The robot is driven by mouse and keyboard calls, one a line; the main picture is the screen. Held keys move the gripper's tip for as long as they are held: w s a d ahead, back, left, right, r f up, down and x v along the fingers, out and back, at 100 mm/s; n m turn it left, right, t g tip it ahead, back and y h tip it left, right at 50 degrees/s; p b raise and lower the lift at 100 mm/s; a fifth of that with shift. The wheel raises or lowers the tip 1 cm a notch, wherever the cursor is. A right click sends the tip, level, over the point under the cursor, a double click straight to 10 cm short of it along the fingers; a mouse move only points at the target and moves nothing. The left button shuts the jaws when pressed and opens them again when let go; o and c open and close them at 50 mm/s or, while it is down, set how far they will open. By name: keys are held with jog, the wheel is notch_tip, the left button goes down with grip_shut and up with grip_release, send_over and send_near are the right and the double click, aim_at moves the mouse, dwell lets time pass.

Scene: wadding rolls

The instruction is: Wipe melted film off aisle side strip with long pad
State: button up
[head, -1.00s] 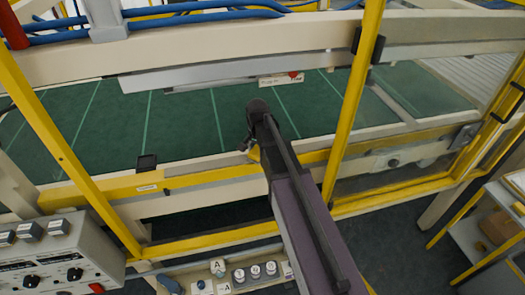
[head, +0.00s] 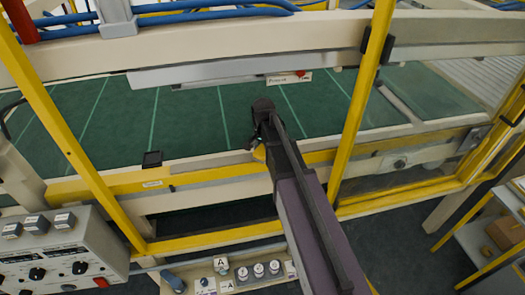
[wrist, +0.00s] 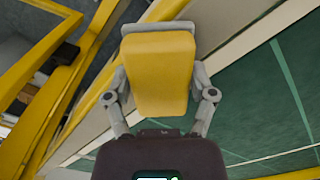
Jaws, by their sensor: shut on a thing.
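My gripper (wrist: 160,88) is shut on a yellow pad (wrist: 160,70), with one grey finger on each side of it. In the head view my gripper (head: 262,140) reaches over the near edge of the green belt; the pad (head: 259,153) shows only as a small yellow patch by it. The near side strip (head: 215,172) is a pale and yellow rail along the belt. In the wrist view the pale strip (wrist: 228,50) runs diagonally behind the pad. I cannot tell whether the pad touches it. No melted film can be made out.
A yellow guard post (head: 362,100) stands just right of my arm. A pale beam (head: 220,50) crosses above the green belt (head: 190,115). A control box (head: 55,250) stands at the lower left, and a button panel (head: 235,275) lies below the rail. Shelves are at the right.

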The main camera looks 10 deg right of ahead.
jog(key=shift+d, duration=1.95)
jog(key=shift+r, duration=0.15)
jog(key=shift+r+p, duration=2.95)
jog(key=shift+p, duration=0.2)
jog(key=shift+r, duration=0.1)
jog(key=shift+r+p, duration=1.4)
jog(key=shift+p, duration=0.1)
jog(key=shift+f, duration=0.1)
